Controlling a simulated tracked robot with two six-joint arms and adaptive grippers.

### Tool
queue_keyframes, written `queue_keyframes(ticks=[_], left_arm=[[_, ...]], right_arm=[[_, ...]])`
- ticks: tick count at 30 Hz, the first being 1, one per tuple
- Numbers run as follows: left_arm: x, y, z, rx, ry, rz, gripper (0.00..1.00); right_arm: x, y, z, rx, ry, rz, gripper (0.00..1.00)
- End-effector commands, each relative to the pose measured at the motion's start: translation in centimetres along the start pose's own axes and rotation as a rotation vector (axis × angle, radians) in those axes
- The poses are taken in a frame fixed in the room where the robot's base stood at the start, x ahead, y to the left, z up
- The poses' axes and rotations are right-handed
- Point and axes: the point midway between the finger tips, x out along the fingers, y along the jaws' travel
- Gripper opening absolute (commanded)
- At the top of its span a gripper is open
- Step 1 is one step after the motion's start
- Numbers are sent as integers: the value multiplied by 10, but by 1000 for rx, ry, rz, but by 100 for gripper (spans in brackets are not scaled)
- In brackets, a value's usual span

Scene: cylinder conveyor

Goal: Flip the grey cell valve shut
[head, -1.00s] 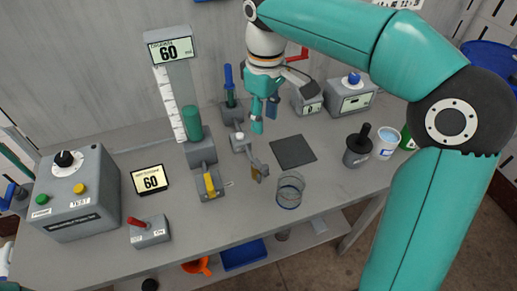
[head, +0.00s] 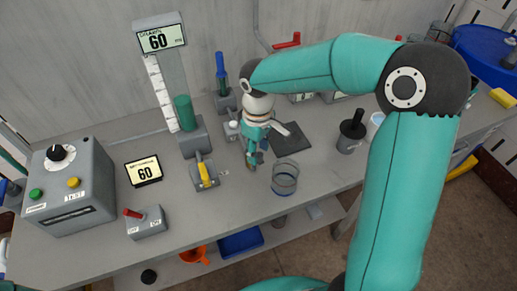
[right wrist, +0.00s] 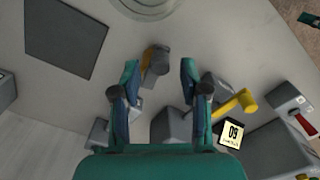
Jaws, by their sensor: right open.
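A small grey fitting with an amber-yellow lever (right wrist: 152,60) shows between the fingers of my right gripper in the right wrist view. In the head view the same gripper (head: 252,160) hangs over this fitting and mostly hides it. My right gripper (right wrist: 157,85) is open, with a finger on either side of the fitting; I cannot tell whether either touches it. A larger yellow lever (head: 204,175) stands on a grey block at the foot of the gauge column, left of the gripper; it also shows in the right wrist view (right wrist: 237,103). My left gripper is out of view.
A glass beaker (head: 285,178) stands just right of the gripper, and a dark square mat (head: 292,139) lies behind. The gauge column with a green cylinder (head: 184,113) rises to the left. A red-lever box (head: 148,224) and a yellow display (head: 143,170) stand further left.

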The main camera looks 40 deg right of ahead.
Motion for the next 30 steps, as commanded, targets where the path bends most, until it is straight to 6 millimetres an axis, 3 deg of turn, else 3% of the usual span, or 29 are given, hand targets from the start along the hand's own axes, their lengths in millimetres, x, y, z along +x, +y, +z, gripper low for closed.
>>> queue_keyframes(ticks=[11,20,30], left_arm=[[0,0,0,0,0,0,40],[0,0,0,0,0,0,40],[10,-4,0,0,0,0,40]], right_arm=[[7,0,0,0,1,0,44],[6,0,0,0,1,0,0],[9,-4,-2,113,2,1,0]])
